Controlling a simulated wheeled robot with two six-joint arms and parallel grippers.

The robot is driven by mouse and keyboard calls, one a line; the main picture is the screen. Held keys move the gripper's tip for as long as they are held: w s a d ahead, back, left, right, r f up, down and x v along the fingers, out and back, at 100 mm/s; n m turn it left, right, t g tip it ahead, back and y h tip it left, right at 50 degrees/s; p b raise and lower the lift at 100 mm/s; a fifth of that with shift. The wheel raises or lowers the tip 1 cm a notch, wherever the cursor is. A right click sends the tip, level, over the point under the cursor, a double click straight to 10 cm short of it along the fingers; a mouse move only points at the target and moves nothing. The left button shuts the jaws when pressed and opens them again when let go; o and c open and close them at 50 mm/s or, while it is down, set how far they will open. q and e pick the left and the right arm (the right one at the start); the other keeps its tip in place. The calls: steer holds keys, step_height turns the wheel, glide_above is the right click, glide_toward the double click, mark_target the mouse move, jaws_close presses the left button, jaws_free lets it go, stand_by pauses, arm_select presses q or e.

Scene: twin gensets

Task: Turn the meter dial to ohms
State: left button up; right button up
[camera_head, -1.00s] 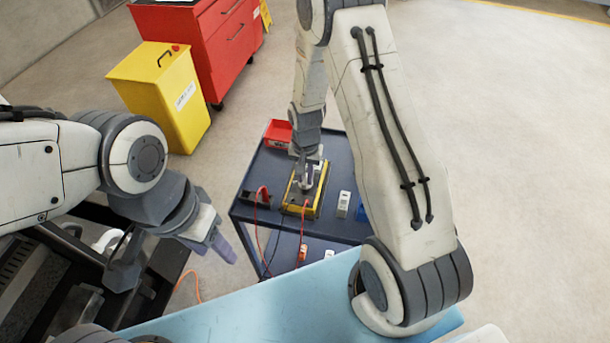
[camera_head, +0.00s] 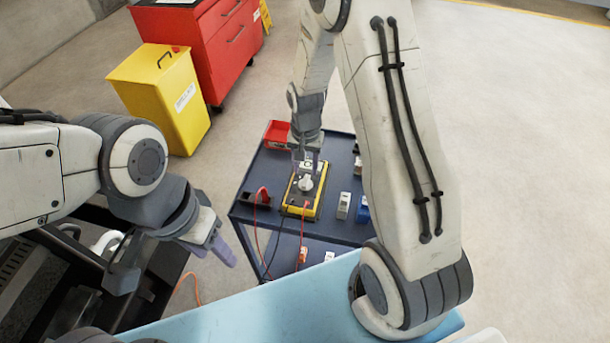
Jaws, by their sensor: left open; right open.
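The yellow meter (camera_head: 312,205) lies on the dark cart (camera_head: 345,231) in the middle of the view. Its pale dial (camera_head: 306,184) shows on the upper face; its markings are too small to read. My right gripper (camera_head: 307,161) is open, just above the far end of the meter, a little beyond the dial. Whether it touches the meter cannot be told. My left gripper (camera_head: 213,250) is open and empty, left of the cart and apart from it.
A red bin (camera_head: 277,133) sits at the cart's far left corner. White and blue small items (camera_head: 343,205) stand right of the meter. Red and black leads run from the meter over the cart's front edge. A yellow bin (camera_head: 160,98) and red cabinet (camera_head: 222,45) stand behind.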

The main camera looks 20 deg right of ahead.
mark_target(305, 180)
step_height(305, 180, up, 6)
steer(key=shift+f, duration=0.1)
stand_by(0.5)
